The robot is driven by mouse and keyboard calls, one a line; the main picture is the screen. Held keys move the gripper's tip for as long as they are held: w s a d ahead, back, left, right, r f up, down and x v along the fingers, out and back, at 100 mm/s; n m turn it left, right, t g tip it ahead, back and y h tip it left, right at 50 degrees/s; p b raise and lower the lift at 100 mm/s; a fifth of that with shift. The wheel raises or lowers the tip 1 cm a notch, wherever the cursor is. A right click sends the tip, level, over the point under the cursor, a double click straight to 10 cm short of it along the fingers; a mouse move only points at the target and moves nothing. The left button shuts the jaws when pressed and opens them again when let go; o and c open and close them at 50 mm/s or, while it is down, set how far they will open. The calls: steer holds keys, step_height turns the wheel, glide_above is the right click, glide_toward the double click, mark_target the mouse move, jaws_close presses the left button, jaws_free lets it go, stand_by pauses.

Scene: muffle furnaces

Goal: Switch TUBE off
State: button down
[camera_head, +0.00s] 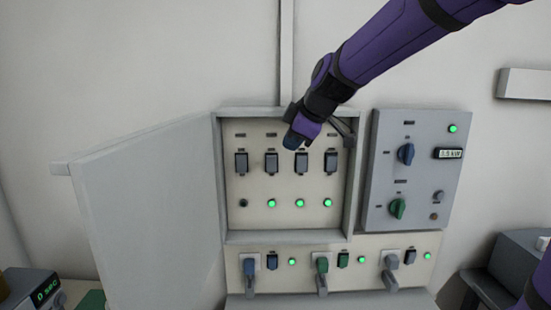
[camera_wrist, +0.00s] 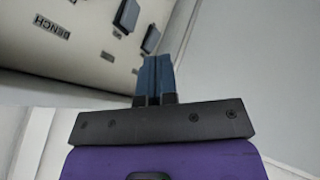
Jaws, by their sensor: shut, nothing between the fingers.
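My gripper (camera_head: 291,141) is at the upper part of the open wall cabinet (camera_head: 352,190), in front of the panel near the tops of the middle switches. Its blue fingers (camera_wrist: 154,77) are together and empty in the wrist view. A row of dark rocker switches (camera_head: 271,163) sits on the cream panel, with small labels above that are too small to read; I cannot tell which is TUBE. Below them, the leftmost lamp (camera_head: 243,203) is dark and the other three lamps (camera_head: 299,203) are green.
The cabinet door (camera_head: 150,215) hangs open to the left. A grey box with knobs (camera_head: 420,170) is at the right. Below, a panel holds plugs (camera_head: 250,272) and more switches with green lamps. A device with a green display (camera_head: 45,290) is bottom left.

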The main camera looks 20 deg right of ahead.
mark_target(270, 163)
steer(key=x, duration=0.3)
steer(key=w+x, duration=0.1)
steer(key=x, duration=0.3)
steer(key=w+d+r+x, duration=0.1)
steer(key=x, duration=0.3)
steer(key=shift+w+d+r, duration=0.2)
steer(key=shift+w, duration=0.4)
steer(key=shift+w+d+r, duration=0.15)
steer(key=shift+w, duration=0.15)
steer(key=shift+r, duration=0.15)
